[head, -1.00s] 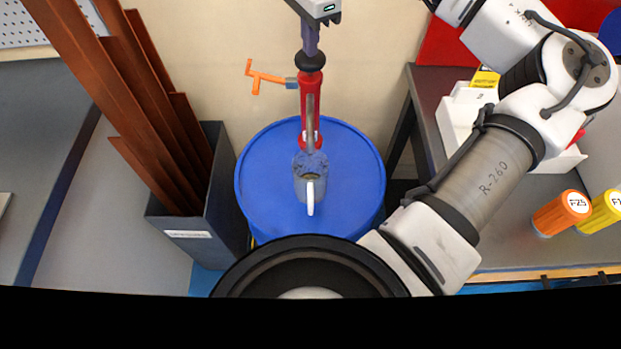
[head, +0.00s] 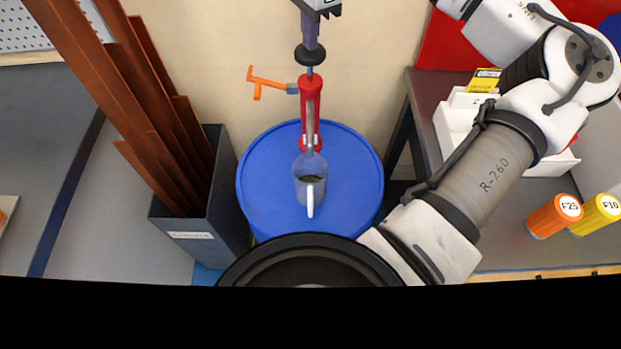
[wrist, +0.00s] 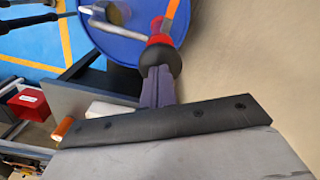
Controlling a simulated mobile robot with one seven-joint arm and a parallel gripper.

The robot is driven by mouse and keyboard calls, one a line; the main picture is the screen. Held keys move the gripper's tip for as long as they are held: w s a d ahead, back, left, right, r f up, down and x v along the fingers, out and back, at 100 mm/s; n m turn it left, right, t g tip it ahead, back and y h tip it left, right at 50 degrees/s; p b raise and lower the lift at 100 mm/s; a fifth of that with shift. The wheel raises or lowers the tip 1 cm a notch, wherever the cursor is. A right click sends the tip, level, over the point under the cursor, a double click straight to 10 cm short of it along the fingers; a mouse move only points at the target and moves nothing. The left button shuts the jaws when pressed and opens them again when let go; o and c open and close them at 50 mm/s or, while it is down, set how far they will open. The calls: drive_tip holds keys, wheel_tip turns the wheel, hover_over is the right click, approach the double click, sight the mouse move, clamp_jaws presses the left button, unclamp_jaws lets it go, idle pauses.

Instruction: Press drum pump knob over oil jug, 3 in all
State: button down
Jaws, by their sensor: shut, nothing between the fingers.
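The drum pump is a red upright cylinder (head: 311,98) on a blue drum (head: 350,195). Its black round knob (head: 309,55) sits on top, with a short bit of bare rod below it. My gripper (head: 310,40) is shut and points down, its purple-grey fingertips at the top of the knob, seemingly touching it. The wrist view shows the knob (wrist: 160,62) just beyond the fingertips (wrist: 157,72). The oil jug (head: 308,192), a grey see-through cup with a pale handle, stands on the drum under the pump's spout pipe, with dark liquid inside.
An orange lever (head: 265,82) sticks out left of the pump. A grey bin (head: 225,190) of tall copper bars stands at left. At right, a dark bench (head: 425,110) holds white bins (head: 455,125) and orange and yellow containers (head: 553,217).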

drive_tip(key=shift+r+p, duration=1.15)
drive_tip(key=shift+r, duration=0.75)
drive_tip(key=shift+f, duration=0.25)
drive_tip(key=shift+f+b, duration=2.4)
drive_tip(key=shift+f, duration=0.95)
drive_tip(key=shift+r+p, duration=2.25)
drive_tip(key=shift+r, duration=1.35)
